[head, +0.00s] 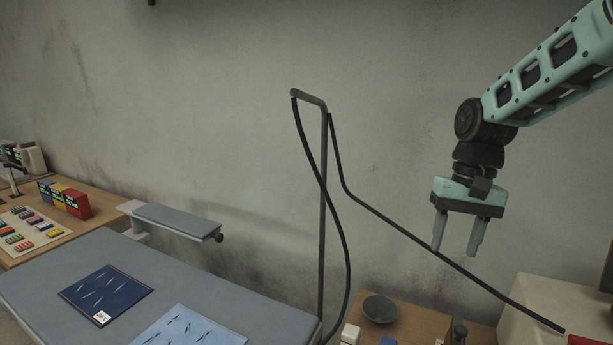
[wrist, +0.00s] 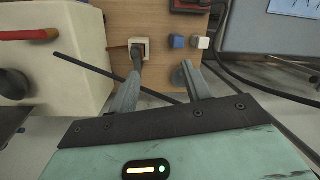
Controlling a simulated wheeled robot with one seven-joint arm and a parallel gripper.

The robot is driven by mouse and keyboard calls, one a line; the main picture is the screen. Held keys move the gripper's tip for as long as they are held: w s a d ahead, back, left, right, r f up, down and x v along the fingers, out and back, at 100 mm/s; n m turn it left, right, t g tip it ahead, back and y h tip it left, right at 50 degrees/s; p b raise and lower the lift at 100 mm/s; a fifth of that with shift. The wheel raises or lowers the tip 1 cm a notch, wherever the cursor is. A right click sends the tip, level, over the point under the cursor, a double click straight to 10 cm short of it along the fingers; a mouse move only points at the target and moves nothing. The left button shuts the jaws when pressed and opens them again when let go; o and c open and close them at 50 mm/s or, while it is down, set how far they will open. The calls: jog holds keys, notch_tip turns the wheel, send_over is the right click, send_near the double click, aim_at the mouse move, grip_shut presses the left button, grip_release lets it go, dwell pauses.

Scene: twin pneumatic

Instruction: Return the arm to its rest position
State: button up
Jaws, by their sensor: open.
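My gripper (head: 457,248) hangs at the end of my raised green arm on the right side of the head view. Its two grey fingers point down and are apart, with nothing between them. In the wrist view my gripper (wrist: 160,85) also shows open and empty, above a wooden surface. The fingers look well above the wooden stand (head: 405,322) in the head view. I cannot tell the exact height.
A dark bowl (head: 380,308) sits on the wooden stand. A cream box (head: 540,290) stands at right. A grey ironing table (head: 200,285) fills the lower left.

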jog(key=s+a+f+n+b, duration=0.25)
jog(key=s+a+n, duration=0.25)
jog(key=s+a, duration=0.55)
jog(key=s+a+f+n, duration=0.2)
jog(key=s, duration=0.5)
jog(key=s+a+f+n+t, duration=0.1)
jog(key=s+a+f+n, duration=0.1)
jog(key=s, duration=0.5)
jog(key=shift+a+f+n+h+b, duration=0.15)
jog(key=shift+f+n+h+b, duration=0.25)
jog(key=shift+f+n, duration=0.45)
